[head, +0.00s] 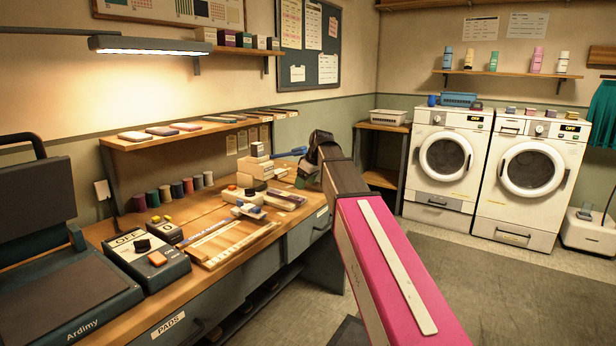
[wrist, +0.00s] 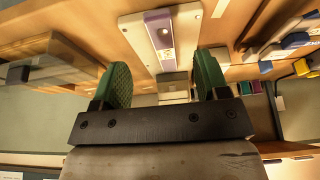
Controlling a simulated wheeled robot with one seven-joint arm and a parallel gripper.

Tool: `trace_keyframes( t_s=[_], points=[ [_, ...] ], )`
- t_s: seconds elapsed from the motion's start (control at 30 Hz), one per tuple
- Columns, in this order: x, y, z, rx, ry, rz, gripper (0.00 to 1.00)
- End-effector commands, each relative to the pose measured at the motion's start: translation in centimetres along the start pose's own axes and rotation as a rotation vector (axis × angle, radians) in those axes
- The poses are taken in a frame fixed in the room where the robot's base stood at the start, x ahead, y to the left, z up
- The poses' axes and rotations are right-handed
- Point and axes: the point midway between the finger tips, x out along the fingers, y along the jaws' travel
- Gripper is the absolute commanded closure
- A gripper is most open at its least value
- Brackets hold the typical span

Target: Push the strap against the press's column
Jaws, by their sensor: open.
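My gripper (head: 308,174) is at the far end of the bench, beside a cream hand press (head: 257,168) with a blue handle (head: 292,152). In the wrist view its two green finger pads (wrist: 160,84) stand wide apart, with nothing gripped between them. A long cream piece with a purple strip (wrist: 158,28) lies on the wood ahead of the fingers; it also shows in the head view (head: 286,197). A pale block (wrist: 174,84) shows between the pads. I cannot make out for certain which piece is the strap. My arm hides part of the area around the press.
A wooden jig (head: 222,240) and a control box (head: 148,260) stand nearer on the bench. Thread spools (head: 176,190) line the back under a raised shelf (head: 190,135). A large dark heat press (head: 60,285) fills the left end.

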Motion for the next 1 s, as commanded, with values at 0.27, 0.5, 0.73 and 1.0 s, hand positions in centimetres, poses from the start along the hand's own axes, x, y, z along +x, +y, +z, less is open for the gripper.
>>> trace_keyframes(
  t_s=[0.27,0.5,0.73,1.0],
  points=[
    [4.7,0.0,0.0,0.000,-0.001,-0.001,0.32],
    [7.1,0.0,0.0,0.000,-0.001,0.000,0.32],
    [7.6,0.0,0.0,0.000,0.000,0.001,0.32],
    [7.6,0.0,0.0,0.000,0.000,0.001,0.58]
  ],
)
